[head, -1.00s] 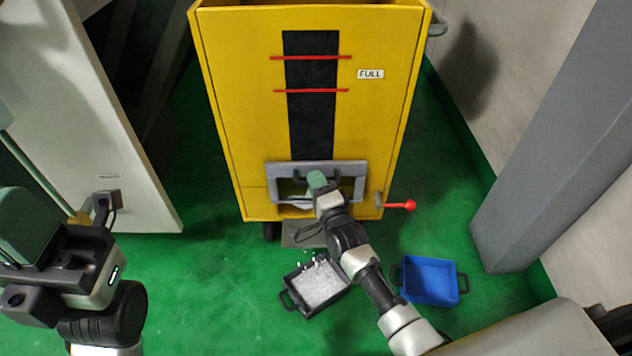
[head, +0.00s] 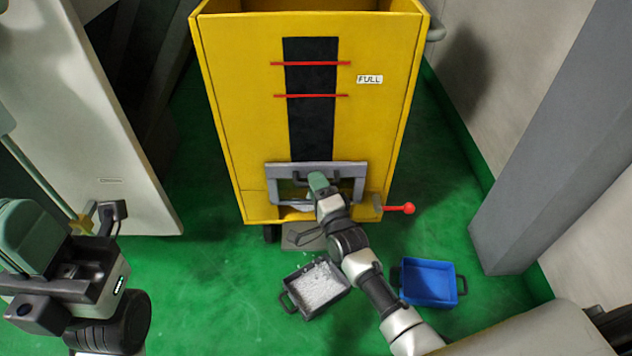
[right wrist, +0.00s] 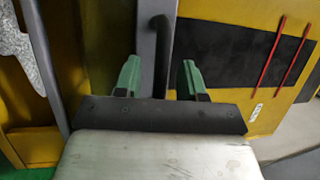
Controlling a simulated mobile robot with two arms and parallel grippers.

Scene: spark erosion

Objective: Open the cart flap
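The yellow cart (head: 240,120) stands ahead, with a grey-framed flap (head: 275,172) low on its front. A dark bar handle (right wrist: 160,50) on the flap shows in the right wrist view. My right gripper (head: 317,182) is at this handle. In the right wrist view its two green fingers (right wrist: 160,78) stand apart on either side of the handle, with gaps visible. The gripper hides part of the flap, so how far the flap is open is unclear. My left gripper (head: 25,240) is at the left edge, away from the cart; its fingertips cannot be made out.
A red-knobbed lever (head: 398,208) sticks out at the cart's lower right. A dark tray (head: 316,287) of whitish bits lies on the green floor below the flap. An empty blue tray (head: 430,283) lies right of my forearm. A grey pillar (head: 545,150) stands at right.

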